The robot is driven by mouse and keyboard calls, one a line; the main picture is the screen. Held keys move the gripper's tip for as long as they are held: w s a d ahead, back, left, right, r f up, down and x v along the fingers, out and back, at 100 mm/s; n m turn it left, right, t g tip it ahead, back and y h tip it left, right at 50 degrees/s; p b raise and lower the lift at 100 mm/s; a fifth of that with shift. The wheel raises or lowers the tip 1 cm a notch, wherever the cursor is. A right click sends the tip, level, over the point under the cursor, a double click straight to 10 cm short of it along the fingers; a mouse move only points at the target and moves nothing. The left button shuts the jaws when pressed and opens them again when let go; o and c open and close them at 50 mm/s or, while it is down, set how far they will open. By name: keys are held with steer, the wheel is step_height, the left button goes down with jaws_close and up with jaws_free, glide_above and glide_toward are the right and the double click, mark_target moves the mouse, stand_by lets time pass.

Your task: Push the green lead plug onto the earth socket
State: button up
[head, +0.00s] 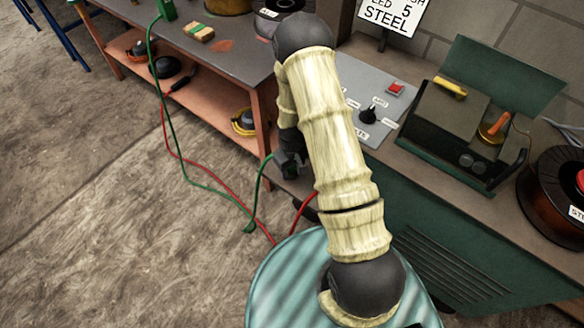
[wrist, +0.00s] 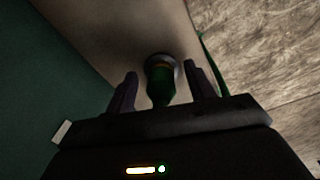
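The green lead plug (wrist: 160,88) stands between my gripper's fingers in the wrist view. My gripper (wrist: 160,70) is open around the plug, with a gap on each side. In the head view my gripper (head: 289,165) is a dark shape beside the bench front, its fingers hard to see. The green lead (head: 184,168) runs from the bench top to the floor and up to my gripper.
A red lead (head: 205,176) lies along the floor beside the green one. An orange shelf bench (head: 120,62) stands at upper left. A green cabinet (head: 440,235) carries a switch panel (head: 360,88), an open green case (head: 465,130) and a wire spool (head: 555,205).

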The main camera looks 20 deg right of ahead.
step_height(320, 180, up, 17)
steer(key=p, duration=0.2)
steer(key=shift+r, duration=0.2)
stand_by(0.4)
steer(key=shift+a, duration=0.1)
steer(key=shift+r, duration=0.1)
steer(key=s+r+m+t, duration=0.3)
steer(key=s+r+m, duration=0.1)
steer(key=s+r, duration=0.95)
step_height(320, 180, up, 15)
steer(key=p, duration=1.5)
steer(key=shift+s+r+p, duration=0.2)
steer(key=shift+p, duration=0.1)
